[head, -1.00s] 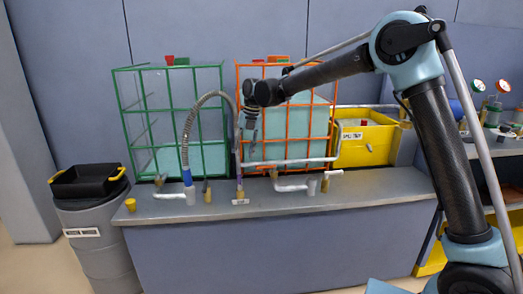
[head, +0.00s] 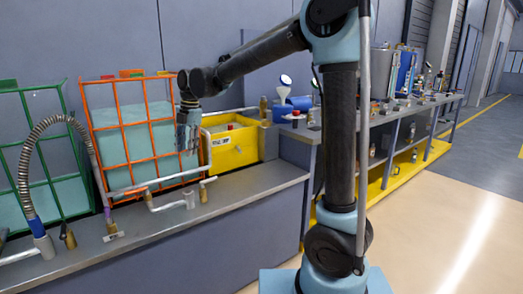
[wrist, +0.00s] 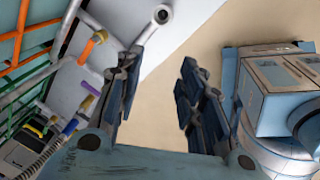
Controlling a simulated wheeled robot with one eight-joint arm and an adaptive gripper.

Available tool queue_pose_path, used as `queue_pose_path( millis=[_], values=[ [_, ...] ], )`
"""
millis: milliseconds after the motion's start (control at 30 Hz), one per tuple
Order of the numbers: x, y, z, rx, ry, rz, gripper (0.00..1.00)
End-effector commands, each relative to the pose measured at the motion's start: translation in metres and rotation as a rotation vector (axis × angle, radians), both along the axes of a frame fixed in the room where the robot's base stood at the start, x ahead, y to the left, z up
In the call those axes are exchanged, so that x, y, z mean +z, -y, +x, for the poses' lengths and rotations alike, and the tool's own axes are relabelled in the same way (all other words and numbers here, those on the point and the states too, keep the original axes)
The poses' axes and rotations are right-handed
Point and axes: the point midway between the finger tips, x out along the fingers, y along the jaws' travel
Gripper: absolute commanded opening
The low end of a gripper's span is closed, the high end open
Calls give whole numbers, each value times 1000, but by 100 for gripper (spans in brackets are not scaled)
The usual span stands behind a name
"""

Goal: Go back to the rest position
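My gripper (head: 188,128) hangs from my raised arm in the head view, in front of the orange-framed tank (head: 135,140) and left of the yellow bin (head: 232,148). In the wrist view my gripper (wrist: 155,95) has its two fingers spread apart with nothing between them. Bare floor shows between and beyond the fingers. The gripper is above the bench area and touches nothing that I can see.
A grey bench (head: 135,237) with pipes and fittings runs along the left. A green-framed tank (head: 35,160) and a curved metal hose (head: 28,150) stand at far left. A long workbench (head: 400,112) with several items extends right. The floor at right (head: 450,220) is clear.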

Motion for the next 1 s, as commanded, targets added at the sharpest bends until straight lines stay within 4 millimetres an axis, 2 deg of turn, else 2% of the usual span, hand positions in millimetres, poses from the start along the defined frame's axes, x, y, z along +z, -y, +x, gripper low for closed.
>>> queue_pose_path(
  millis=[33, 100, 267, 467, 700, 1000],
  values=[
    [3, 24, 2, -78, -5, -1, 36],
    [5, 53, 4, -191, -13, -3, 36],
    [7, 119, 2, -452, -29, -3, 36],
    [4, 195, -11, -776, -52, 4, 36],
    [-11, 277, -39, -1166, -76, 18, 36],
    [-43, 363, -88, -1650, -108, 51, 36]
  ],
)
